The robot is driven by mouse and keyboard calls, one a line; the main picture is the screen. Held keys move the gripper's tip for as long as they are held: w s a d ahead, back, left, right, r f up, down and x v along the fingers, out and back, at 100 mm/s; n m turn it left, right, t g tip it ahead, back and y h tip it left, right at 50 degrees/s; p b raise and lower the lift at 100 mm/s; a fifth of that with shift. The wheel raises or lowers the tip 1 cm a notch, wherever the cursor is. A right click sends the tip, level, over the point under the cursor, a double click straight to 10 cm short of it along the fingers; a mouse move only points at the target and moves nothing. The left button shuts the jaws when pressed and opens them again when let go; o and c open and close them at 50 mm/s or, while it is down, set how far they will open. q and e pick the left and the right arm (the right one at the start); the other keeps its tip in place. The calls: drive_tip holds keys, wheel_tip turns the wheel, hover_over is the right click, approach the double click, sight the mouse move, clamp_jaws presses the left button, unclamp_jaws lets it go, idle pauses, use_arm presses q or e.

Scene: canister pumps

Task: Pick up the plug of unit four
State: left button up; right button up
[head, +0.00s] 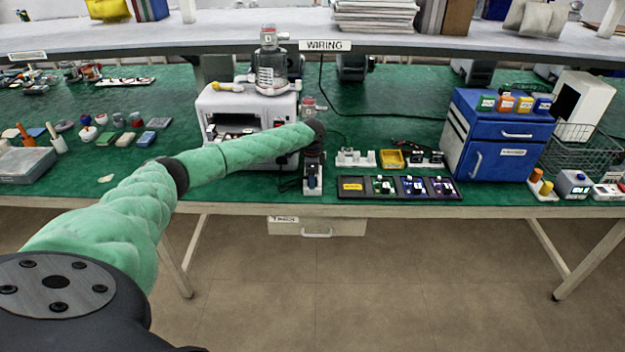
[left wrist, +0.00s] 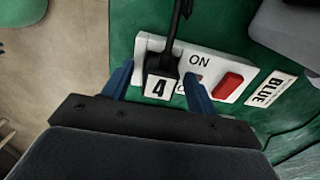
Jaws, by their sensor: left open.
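The plug of unit four (left wrist: 160,66) is black, with a cable rising from it and a white "4" tag (left wrist: 158,88). It sits in a white switched socket (left wrist: 222,68) marked "ON", with a red switch (left wrist: 229,87). In the left wrist view, my left gripper (left wrist: 157,78) is open, its two blue fingers on either side of the plug. I cannot tell whether they touch it. In the head view, my left gripper (head: 313,182) points down at the table's front edge, and the plug is hard to make out there. My right gripper is not in view.
A white machine (head: 235,105) stands just behind my left arm. A row of dark trays (head: 350,187) lies to the right of the gripper, with a blue drawer cabinet (head: 497,130) beyond. A "BLUE" label (left wrist: 271,90) lies beside the socket.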

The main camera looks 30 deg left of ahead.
use_arm(q)
drive_tip(key=shift+f, duration=0.1)
drive_tip(key=c, duration=1.1)
drive_tip(key=shift+o, duration=0.2)
